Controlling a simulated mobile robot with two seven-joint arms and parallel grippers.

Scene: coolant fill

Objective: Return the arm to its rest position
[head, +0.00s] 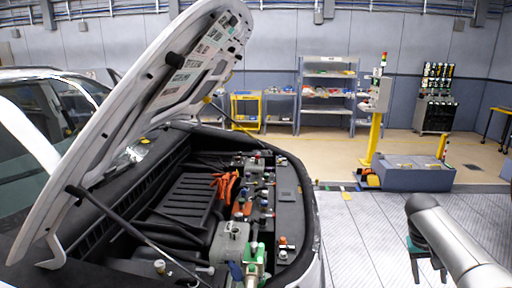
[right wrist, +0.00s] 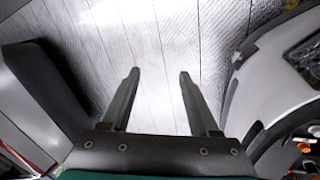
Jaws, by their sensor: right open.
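My right arm comes in at the lower right of the head view. Its gripper (head: 428,272) points down over the grey floor, beside the car (head: 312,235) and apart from it. In the right wrist view the two fingers of this gripper (right wrist: 158,75) are spread, with only floor between them, so it is open and empty. My left gripper does not show in either view. A green and white fitting (head: 256,262) stands in the open engine bay at the bottom of the head view; its lower end is cut off.
The raised hood (head: 150,95) and its prop rod (head: 130,232) stand at the left. Orange cables (head: 225,184) lie in the bay. A grey-blue box (head: 412,178) and a yellow post (head: 375,138) stand beyond the clear floor. Shelves (head: 328,95) line the back wall.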

